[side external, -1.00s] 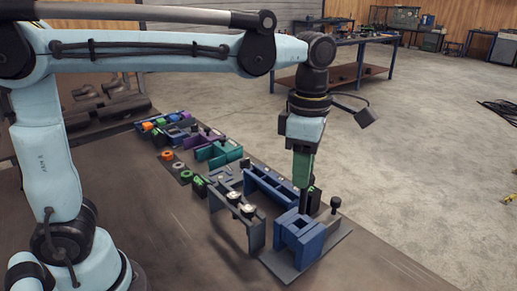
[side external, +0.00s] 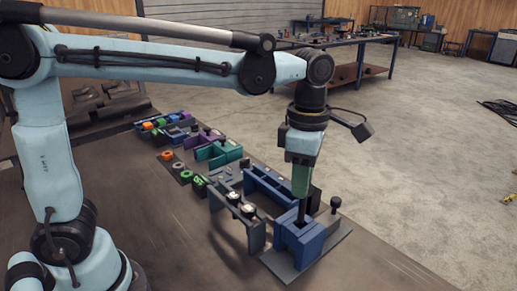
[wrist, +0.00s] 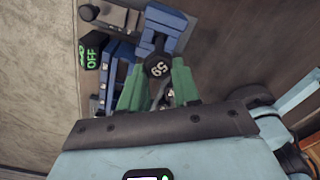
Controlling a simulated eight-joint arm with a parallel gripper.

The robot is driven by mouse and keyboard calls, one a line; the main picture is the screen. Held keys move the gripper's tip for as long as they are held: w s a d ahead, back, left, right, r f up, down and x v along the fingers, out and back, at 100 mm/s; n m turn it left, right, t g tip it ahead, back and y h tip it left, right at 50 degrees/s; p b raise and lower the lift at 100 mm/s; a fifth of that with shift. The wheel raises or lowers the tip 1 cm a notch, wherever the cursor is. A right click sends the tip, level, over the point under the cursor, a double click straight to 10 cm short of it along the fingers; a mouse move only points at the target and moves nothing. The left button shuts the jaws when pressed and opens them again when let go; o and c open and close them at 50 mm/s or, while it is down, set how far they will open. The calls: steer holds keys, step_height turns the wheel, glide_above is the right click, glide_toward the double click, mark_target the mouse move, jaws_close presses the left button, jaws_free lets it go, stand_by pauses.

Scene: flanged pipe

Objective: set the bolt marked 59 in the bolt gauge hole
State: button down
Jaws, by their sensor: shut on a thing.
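My gripper (wrist: 158,85) has green fingers shut on a dark bolt. In the wrist view the dark head of this bolt (wrist: 158,67) faces the camera, with white digits that read 59 when turned round. In the side external view my gripper (side external: 301,190) points down over the blue block (side external: 300,240), and the dark bolt shank (side external: 302,213) reaches down to the block's top. The blue block also shows in the wrist view (wrist: 166,24), just beyond the bolt. I cannot tell whether the bolt's tip is inside a hole.
A dark box with a green OFF display (wrist: 90,57) stands beside the block. A dark knob (side external: 336,203) stands on the grey plate (side external: 335,243). A grey stand (side external: 240,222) and a long blue rack (side external: 270,188) are close by. The table's front is clear.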

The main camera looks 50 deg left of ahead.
mark_target(298, 220)
steer(key=shift+f, duration=0.15)
steer(key=shift+f, duration=2)
steer(key=shift+f, duration=1.7)
steer(key=shift+c, duration=1.7)
jaws_free()
steer(key=shift+r, duration=3.55)
